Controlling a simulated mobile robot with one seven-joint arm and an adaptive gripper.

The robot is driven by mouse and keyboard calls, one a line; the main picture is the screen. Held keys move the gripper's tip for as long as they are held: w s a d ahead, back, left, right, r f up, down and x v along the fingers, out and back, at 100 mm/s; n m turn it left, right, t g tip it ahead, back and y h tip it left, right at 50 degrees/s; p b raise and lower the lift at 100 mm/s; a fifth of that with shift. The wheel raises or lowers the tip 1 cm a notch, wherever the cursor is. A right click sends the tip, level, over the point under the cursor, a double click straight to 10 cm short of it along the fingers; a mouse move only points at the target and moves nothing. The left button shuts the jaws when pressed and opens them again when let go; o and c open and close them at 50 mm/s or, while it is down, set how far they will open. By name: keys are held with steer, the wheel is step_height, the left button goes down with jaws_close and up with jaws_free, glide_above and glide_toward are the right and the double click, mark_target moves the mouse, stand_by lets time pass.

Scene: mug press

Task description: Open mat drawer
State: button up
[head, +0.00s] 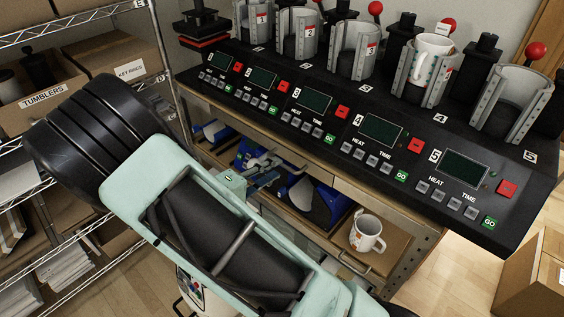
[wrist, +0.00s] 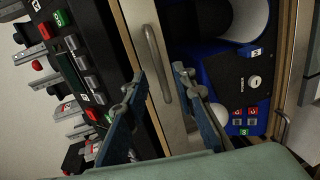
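In the wrist view a pale drawer front (wrist: 146,15) carries a metal bar handle (wrist: 158,62). My gripper (wrist: 157,78) is open, with one finger on each side of this handle's line. The fingertips are close to the lower part of the handle; whether they touch it I cannot tell. In the head view my gripper (head: 264,168) is at the bench front, below the row of control panels, and my arm hides part of the drawer fronts. The drawer looks shut. I cannot read a label saying which drawer holds the mats.
The black mug press (head: 370,100) with several stations spans the bench top; a white mug (head: 430,58) sits in station 4. Below, a shelf holds blue machines (head: 318,200) and another mug (head: 367,232). A wire rack (head: 75,12) stands left, a cardboard box (head: 530,280) right.

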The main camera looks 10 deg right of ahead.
mark_target(282, 165)
steer(key=shift+x, duration=2.3)
jaws_close()
